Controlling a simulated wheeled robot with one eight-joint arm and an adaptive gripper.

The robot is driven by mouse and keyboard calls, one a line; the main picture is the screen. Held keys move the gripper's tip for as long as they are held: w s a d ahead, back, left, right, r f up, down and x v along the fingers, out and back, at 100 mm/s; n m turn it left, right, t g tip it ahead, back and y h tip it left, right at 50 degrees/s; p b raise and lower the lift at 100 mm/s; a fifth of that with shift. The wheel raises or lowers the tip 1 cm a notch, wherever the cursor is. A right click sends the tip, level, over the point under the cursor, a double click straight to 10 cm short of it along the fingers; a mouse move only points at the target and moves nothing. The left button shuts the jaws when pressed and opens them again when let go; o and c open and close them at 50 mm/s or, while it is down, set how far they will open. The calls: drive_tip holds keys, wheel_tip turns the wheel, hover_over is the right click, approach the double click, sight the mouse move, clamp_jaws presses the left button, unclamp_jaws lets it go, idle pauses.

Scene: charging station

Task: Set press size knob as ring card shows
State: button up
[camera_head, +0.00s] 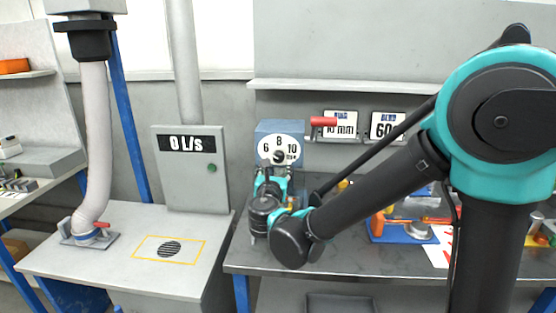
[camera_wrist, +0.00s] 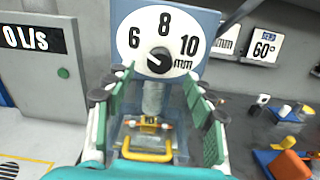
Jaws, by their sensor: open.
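The press (camera_wrist: 208,22) stands straight ahead of my gripper (camera_wrist: 158,80). Its white dial reads 6, 8 and 10 mm, with a black size knob (camera_wrist: 160,60) low in its middle. The knob's pointing direction is too small to tell. In the head view the blue press (camera_head: 263,130) and knob (camera_head: 280,158) show above my gripper (camera_head: 272,176). My gripper is open and empty, its fingers apart below and either side of the knob, not visibly touching it.
A second card (camera_head: 387,125) reads 60°. Below the knob, the press has a yellow handle (camera_wrist: 147,156) between my fingers. A grey cabinet (camera_head: 190,180) showing 0 L/s stands left. Blue and orange fixtures (camera_head: 405,230) lie on the bench at right.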

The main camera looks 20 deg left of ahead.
sight(278, 158)
drive_tip(key=x, duration=0.6)
drive_tip(key=shift+w, duration=0.15)
drive_tip(key=c, duration=1.2)
drive_tip(key=shift+o, duration=0.2)
